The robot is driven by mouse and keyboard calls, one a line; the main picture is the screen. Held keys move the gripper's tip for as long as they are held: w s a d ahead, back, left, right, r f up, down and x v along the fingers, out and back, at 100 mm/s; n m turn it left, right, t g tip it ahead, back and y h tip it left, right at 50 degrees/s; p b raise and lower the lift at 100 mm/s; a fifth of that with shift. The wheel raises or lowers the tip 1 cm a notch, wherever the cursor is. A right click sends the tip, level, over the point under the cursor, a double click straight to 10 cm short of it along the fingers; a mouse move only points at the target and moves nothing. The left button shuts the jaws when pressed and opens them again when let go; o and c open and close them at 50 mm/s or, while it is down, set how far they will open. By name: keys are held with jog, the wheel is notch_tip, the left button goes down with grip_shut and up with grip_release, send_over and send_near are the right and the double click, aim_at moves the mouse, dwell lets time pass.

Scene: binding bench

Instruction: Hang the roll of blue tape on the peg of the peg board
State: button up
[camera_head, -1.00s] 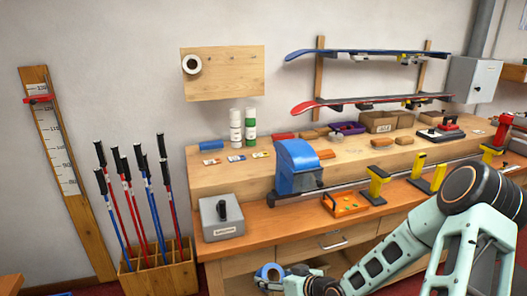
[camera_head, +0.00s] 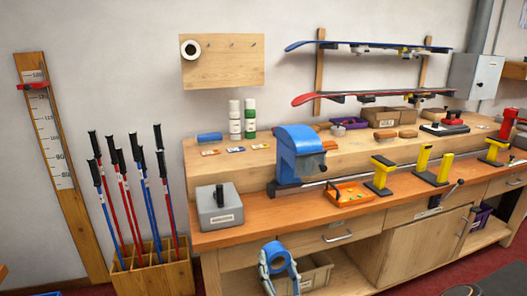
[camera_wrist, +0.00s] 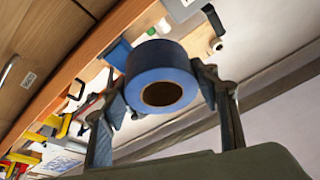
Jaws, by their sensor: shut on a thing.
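The roll of blue tape (camera_head: 277,256) is in front of the bench, below the worktop edge, in the head view. My gripper (camera_head: 279,268) is shut on it. In the wrist view the blue tape (camera_wrist: 162,62) sits between both fingers of my gripper (camera_wrist: 162,85), its dark core hole facing the camera. The wooden peg board (camera_head: 222,72) is on the wall above the bench's left end. A white roll (camera_head: 190,50) hangs at its left. Bare pegs (camera_head: 232,45) show to the right of that roll.
On the bench stand a grey box (camera_head: 220,209) with a black handle, a blue machine (camera_head: 299,155), spray bottles (camera_head: 235,118) below the board, and yellow clamps (camera_head: 380,172). Ski poles (camera_head: 140,190) stand in a wooden rack at left. The wall around the board is clear.

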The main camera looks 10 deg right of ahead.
jog(key=shift+s+d+r+m+t+h, duration=0.1)
jog(key=shift+s+d+m+t+h, duration=0.2)
jog(key=shift+d+h, duration=0.3)
jog(key=shift+s+d+r+m+t+h, duration=0.1)
jog(key=shift+s+d+m+h, duration=0.1)
jog(key=shift+d+m+h, duration=0.3)
jog(key=shift+a+f, duration=0.2)
jog(key=shift+f, duration=0.3)
jog(key=shift+r, duration=0.15)
